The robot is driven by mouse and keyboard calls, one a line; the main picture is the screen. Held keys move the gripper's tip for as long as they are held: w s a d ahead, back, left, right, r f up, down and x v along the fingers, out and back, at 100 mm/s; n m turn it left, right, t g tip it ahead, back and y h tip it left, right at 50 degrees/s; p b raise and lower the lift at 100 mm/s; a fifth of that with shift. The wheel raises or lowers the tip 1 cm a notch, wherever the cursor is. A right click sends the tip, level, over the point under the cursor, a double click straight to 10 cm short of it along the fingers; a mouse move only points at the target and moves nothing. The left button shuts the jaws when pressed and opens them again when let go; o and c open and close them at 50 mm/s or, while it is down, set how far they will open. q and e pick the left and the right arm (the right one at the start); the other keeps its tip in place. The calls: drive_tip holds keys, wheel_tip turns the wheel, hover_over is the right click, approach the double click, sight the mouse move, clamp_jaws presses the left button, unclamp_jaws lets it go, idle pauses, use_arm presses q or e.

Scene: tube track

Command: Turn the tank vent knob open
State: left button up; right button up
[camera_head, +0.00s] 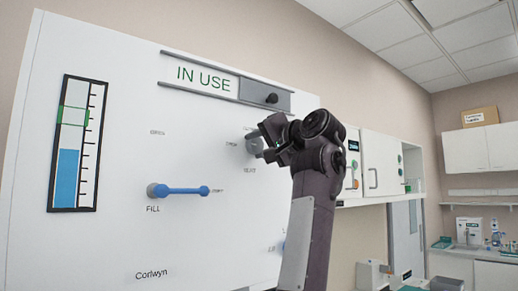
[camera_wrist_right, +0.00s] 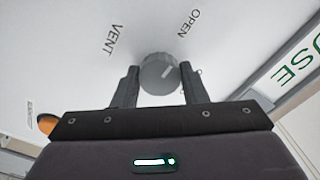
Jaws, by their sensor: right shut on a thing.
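The vent knob (camera_wrist_right: 158,76) is a grey round knob with a white pointer mark, on the white panel between the words VENT and OPEN in the right wrist view. My right gripper (camera_wrist_right: 160,88) has one finger on each side of it and is shut on it. In the head view the knob (camera_head: 253,144) shows at the left of my right gripper (camera_head: 270,143), which partly hides it and its labels. The pointer mark leans toward the OPEN label in the right wrist view. My left gripper is not in view.
The white panel (camera_head: 120,80) also carries a blue FILL lever (camera_head: 180,190), a level gauge (camera_head: 77,145) with blue partway up, and an IN USE slider sign (camera_head: 225,84). Cabinets (camera_head: 380,165) and a counter with bottles stand at the right.

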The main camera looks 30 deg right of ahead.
drive_tip(key=shift+w+f+n, duration=0.15)
drive_tip(key=shift+f+n, duration=0.05)
drive_tip(key=shift+n, duration=0.1)
idle(0.4)
drive_tip(key=o, duration=1)
drive_tip(key=shift+r, duration=0.1)
drive_tip(key=s+b, duration=0.1)
drive_tip(key=s, duration=0.1)
drive_tip(key=s+b, duration=0.2)
drive_tip(key=s, duration=0.1)
drive_tip(key=s+b, duration=0.1)
drive_tip(key=s, duration=0.2)
drive_tip(key=shift+d, duration=0.25)
